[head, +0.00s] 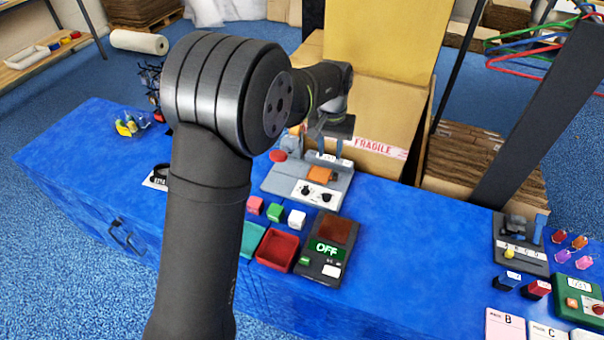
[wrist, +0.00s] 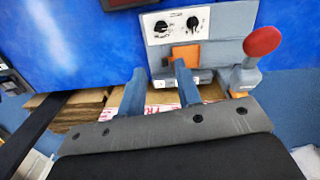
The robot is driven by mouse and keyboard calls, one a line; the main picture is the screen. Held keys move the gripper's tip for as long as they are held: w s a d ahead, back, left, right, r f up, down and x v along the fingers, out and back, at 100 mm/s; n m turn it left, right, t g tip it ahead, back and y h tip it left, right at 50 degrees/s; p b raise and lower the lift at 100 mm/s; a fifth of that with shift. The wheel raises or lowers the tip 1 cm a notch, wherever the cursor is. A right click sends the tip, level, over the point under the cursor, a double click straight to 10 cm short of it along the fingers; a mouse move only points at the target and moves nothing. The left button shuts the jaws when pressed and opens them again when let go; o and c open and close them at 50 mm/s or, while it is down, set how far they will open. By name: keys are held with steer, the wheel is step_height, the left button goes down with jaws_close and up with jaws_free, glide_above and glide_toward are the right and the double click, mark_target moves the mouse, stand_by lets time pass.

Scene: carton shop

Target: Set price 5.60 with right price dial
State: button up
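The grey price machine (head: 270,180) stands on the blue bench, with a white panel carrying two black dials. The right price dial (head: 327,197) is at the panel's right; in the wrist view, seen from the opposite side, it appears as the left-hand dial (wrist: 161,27). The left dial (head: 305,190) also shows in the wrist view (wrist: 193,21). Their settings are too small to read. My gripper (head: 329,152) is over the machine's back part, behind the dials. In the wrist view its two fingers (wrist: 158,66) are apart, with nothing between them.
An orange block (head: 320,174) sits on the machine, beside a red-knobbed lever (head: 278,155). In front are small coloured blocks, a red tray (head: 278,250) and a scale reading OFF (head: 326,249). A FRAGILE-taped carton (head: 375,110) stands behind.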

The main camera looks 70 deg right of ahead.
steer(key=w+f+n+g, duration=0.25)
steer(key=w+n, duration=0.25)
steer(key=n, duration=0.7)
steer(key=n+g, duration=0.2)
steer(key=n, duration=0.3)
glide_toward(326, 194)
steer(key=shift+t, duration=0.25)
steer(key=x, duration=0.8)
steer(key=shift+s+d+f, duration=0.1)
steer(key=shift+s, duration=0.2)
jaws_close()
